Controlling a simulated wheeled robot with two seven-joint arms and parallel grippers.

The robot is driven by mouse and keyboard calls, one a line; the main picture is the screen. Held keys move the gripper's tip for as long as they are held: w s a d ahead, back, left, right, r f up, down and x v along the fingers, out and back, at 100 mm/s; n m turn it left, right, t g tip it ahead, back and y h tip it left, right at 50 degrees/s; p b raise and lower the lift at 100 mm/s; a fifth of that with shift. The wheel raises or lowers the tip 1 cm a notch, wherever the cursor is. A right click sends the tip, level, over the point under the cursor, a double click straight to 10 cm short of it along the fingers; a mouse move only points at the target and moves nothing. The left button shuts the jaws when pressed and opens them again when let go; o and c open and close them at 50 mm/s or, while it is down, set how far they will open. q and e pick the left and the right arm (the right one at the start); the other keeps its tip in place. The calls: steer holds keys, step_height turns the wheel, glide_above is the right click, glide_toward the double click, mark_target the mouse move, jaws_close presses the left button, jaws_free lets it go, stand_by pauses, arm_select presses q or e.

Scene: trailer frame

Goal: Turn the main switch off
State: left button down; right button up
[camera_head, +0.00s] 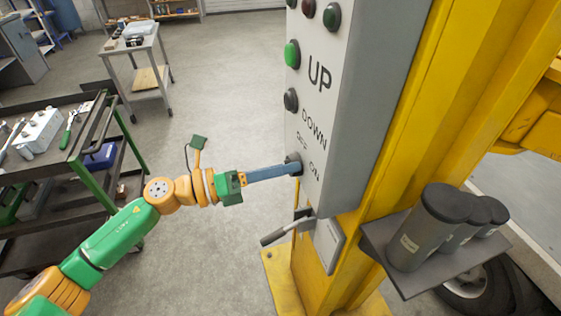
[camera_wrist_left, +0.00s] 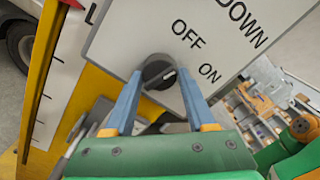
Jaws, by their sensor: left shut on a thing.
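The main switch is a dark round knob (camera_head: 293,159) low on the grey control box (camera_head: 350,110), beside the printed OFF and ON labels. In the left wrist view the knob (camera_wrist_left: 157,72) sits between the two blue fingers, and a light mark on it points roughly toward the ON label (camera_wrist_left: 209,73). My left gripper (camera_head: 291,168) reaches in from the left and is shut on the knob; its fingertips (camera_wrist_left: 159,80) lie on either side of it. My right gripper is not in view.
The box also carries a green UP button (camera_head: 292,54) and a dark DOWN button (camera_head: 291,99). A lever handle (camera_head: 285,232) sticks out below. A yellow post (camera_head: 405,130) and a shelf with dark canisters (camera_head: 430,228) stand right. A tool cart (camera_head: 75,190) stands left.

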arm_select(q)
steer(key=shift+r+n+p, duration=0.1)
steer(key=shift+n+p, duration=0.65)
steer(key=shift+n, duration=0.75)
steer(key=shift+c, duration=1.2)
jaws_free()
steer(key=b+v, duration=0.3)
steer(key=v, duration=0.4)
